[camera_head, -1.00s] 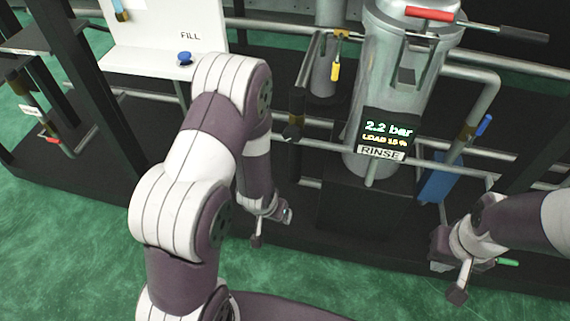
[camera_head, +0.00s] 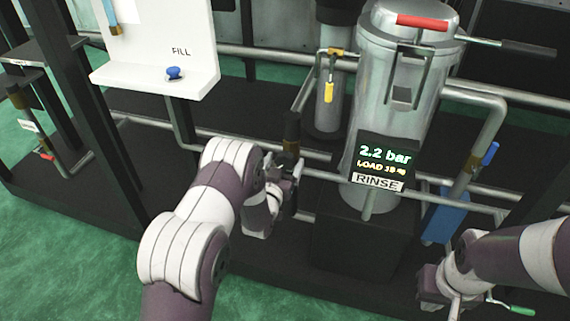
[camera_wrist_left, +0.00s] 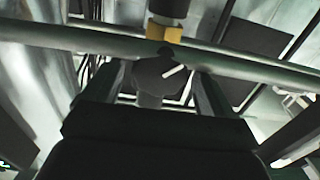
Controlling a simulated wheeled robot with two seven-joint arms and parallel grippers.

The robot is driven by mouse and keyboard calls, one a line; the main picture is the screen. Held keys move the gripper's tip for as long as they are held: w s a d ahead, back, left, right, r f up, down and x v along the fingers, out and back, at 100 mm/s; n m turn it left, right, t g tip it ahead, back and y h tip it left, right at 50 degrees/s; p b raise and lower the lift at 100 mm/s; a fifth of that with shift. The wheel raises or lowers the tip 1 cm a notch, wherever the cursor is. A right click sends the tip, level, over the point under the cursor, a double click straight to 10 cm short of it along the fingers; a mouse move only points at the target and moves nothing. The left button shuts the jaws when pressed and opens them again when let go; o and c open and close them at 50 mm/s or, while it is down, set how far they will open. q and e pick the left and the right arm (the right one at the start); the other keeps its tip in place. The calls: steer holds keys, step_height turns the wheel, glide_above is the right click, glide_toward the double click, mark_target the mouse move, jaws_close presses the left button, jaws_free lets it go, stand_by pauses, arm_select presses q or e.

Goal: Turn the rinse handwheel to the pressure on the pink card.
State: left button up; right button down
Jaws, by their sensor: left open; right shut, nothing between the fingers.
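The rinse display (camera_head: 384,157) on the steel tank reads 2.2 bar above a RINSE label (camera_head: 378,182); its small LOAD line is hard to read. My left gripper (camera_head: 287,172) is open at the pipe left of the display. In the left wrist view, a dark faceted knob with a white mark, seemingly the handwheel (camera_wrist_left: 152,77), sits between the open fingers (camera_wrist_left: 162,88). I cannot tell whether they touch it. In the head view my gripper largely hides it. My right gripper (camera_head: 447,300) is shut and empty at the lower right. No pink card is seen.
Pipes run beside the steel tank (camera_head: 391,110). A yellow-handled valve (camera_head: 329,91) and a red-handled lever (camera_head: 422,22) are above. A white FILL panel (camera_head: 165,75) with a blue knob (camera_head: 174,73) stands left. Green floor (camera_head: 60,250) is open in front.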

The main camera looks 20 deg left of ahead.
arm_select(q)
steer(key=shift+w, duration=0.8)
steer(key=c, duration=1)
steer(key=shift+o, duration=0.2)
steer(key=n, duration=0.6)
steer(key=shift+a+n, duration=0.1)
steer(key=shift+n, duration=0.3)
steer(key=n, duration=0.6)
steer(key=shift+a+f, duration=0.1)
steer(key=shift+f, duration=0.15)
steer(key=shift+s+n, duration=0.1)
steer(key=shift+n, duration=0.3)
steer(key=o, duration=1)
steer(key=shift+c, duration=0.2)
